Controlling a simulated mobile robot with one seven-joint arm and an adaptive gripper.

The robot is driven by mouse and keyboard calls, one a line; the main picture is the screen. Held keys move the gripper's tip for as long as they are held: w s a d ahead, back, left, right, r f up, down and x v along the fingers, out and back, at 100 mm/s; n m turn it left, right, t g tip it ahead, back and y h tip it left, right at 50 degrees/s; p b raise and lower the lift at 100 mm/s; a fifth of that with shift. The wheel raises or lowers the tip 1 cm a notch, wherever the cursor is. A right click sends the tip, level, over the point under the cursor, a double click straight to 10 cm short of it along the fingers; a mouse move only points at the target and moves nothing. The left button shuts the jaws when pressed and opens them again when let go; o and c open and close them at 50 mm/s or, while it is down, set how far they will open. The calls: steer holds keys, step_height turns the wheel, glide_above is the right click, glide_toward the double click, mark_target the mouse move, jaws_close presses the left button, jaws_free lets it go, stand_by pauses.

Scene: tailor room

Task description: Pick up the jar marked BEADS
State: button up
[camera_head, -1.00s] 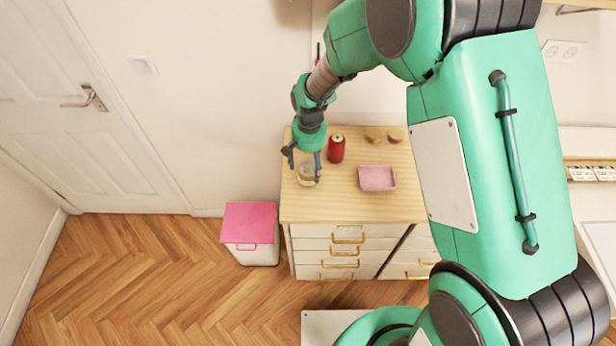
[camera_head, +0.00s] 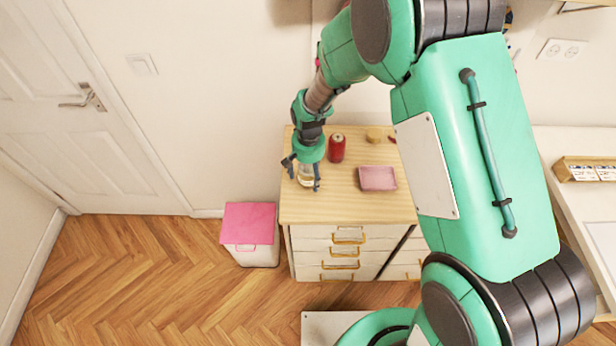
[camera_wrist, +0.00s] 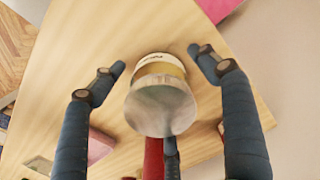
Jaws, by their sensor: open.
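A glass jar (camera_head: 305,180) with a pale label stands on the wooden top of a drawer cabinet (camera_head: 345,208), near its left side. I cannot read the label at this size. My gripper (camera_head: 303,182) has come down over the jar, and its fingers are spread on either side of it. In the wrist view the jar (camera_wrist: 160,105) shows its metal-grey lid towards me, between the open fingers of my gripper (camera_wrist: 158,62). There is a gap between the jar and each of the two side fingers.
A red can (camera_head: 337,148) stands close to the right of the jar. A pink-lidded bin (camera_head: 249,223) stands on the floor left of the cabinet.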

mark_target(309, 167)
stand_by(0.5)
steer(key=c, duration=1.4)
steer(key=shift+r, duration=0.1)
steer(key=shift+r, duration=0.5)
steer(key=r, duration=0.1)
steer(key=r+p, duration=0.1)
steer(key=shift+s+d+r, duration=0.1)
steer(key=shift+s+r, duration=0.2)
steer(key=shift+s, duration=0.05)
steer(key=s+d, duration=0.1)
steer(key=s, duration=0.3)
steer(key=s+d+p, duration=0.1)
steer(key=s+d, duration=0.1)
steer(key=s, duration=0.3)
steer(key=s+d+r, duration=0.1)
steer(key=s+d, duration=0.1)
steer(key=s, duration=0.3)
steer(key=shift+s+r, duration=0.1)
steer(key=shift+s, duration=0.15)
